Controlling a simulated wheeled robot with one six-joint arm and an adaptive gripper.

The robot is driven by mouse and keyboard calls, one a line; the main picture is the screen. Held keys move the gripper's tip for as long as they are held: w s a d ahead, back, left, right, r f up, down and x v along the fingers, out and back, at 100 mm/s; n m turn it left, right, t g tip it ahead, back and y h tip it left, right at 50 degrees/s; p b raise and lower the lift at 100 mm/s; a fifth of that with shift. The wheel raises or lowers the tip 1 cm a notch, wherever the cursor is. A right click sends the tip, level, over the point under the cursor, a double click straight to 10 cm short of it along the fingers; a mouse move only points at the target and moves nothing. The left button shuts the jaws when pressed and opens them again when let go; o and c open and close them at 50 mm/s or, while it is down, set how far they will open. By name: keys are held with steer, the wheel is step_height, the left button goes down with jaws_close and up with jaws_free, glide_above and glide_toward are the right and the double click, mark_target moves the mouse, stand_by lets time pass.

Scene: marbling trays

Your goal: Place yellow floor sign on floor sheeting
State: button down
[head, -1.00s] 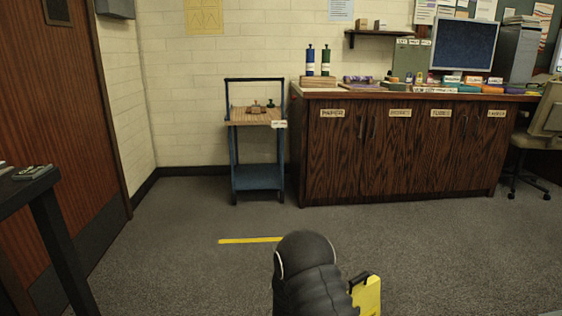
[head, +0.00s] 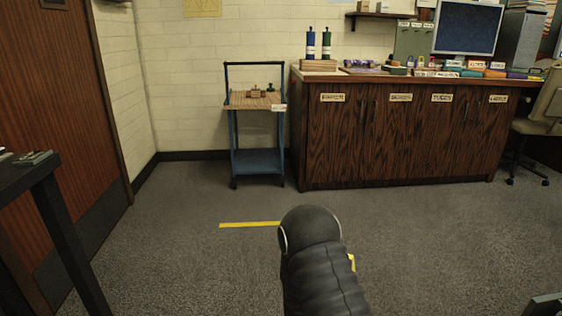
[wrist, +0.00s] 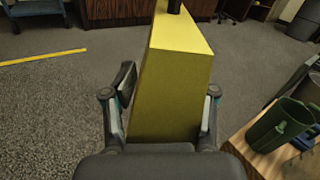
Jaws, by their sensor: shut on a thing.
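The yellow floor sign (wrist: 170,90) stands tall between the fingers of my gripper (wrist: 168,86) in the wrist view, with a black part at its top edge. The gripper is shut on it, one finger on each side. In the head view only a small yellow sliver of the sign (head: 351,262) shows beside my dark arm, which hides the rest. The sign's lower end is hidden in the wrist view. I cannot make out any floor sheeting in either view.
A yellow floor strip (head: 249,224) lies on the open grey carpet. A blue trolley (head: 257,160) and a wooden cabinet (head: 400,140) stand at the back. A dark table (head: 45,190) is at left. A green bin (wrist: 280,125) sits on a wooden surface (wrist: 247,142).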

steer(key=r+y, duration=0.1)
steer(key=w+a+r+n+t+y, duration=0.1)
steer(key=r, duration=0.1)
steer(key=a+r+n+y, duration=0.1)
steer(key=shift+w+r, duration=0.35)
steer(key=shift+t, duration=0.3)
steer(key=r, duration=0.2)
steer(key=d+r, duration=0.1)
steer(key=r, duration=0.4)
steer(key=shift+w+d+r, duration=0.2)
steer(key=shift+w+d, duration=0.1)
steer(key=shift+w, duration=0.05)
steer(key=shift+d+r, duration=0.3)
steer(key=shift+r, duration=0.05)
